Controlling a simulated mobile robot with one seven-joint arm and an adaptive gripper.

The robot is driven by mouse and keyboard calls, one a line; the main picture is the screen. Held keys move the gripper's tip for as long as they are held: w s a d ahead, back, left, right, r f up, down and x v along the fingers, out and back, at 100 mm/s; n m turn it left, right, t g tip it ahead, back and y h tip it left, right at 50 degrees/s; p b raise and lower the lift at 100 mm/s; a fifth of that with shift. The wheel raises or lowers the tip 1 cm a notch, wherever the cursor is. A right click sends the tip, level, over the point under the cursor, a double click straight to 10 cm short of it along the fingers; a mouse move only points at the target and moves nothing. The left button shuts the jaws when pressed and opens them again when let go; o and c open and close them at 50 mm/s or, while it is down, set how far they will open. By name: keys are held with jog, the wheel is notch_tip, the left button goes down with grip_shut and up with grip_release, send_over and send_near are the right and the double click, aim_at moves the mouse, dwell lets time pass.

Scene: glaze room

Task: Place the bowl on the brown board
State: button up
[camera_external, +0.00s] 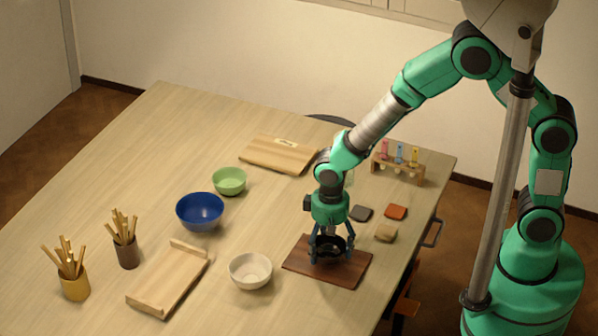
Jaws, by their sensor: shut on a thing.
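The brown board (300,262) lies flat near the front right of the table. My gripper (331,256) points down over the middle of this board. Its fingers are shut on a dark bowl (330,243), mostly hidden by the fingers and the wrist. The dark bowl is low over the board; I cannot tell whether it touches it. Other bowls stand apart on the table: a white one (250,271) left of the board, a blue one (200,212) and a green one (229,181) farther back.
Light wooden boards lie at the back (277,155) and front left (168,280). Two cups of sticks, brown (127,252) and yellow (74,284), stand at left. A vial rack (398,168) and small tiles, grey (361,213) and red (396,212), are right and behind my gripper.

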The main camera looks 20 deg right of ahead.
jog(key=shift+f, duration=0.2)
jog(key=o, duration=1.3)
jog(key=shift+r, duration=0.1)
notch_tip(320, 180, up, 12)
jog(key=shift+r+p, duration=0.1)
jog(key=shift+p, duration=0.4)
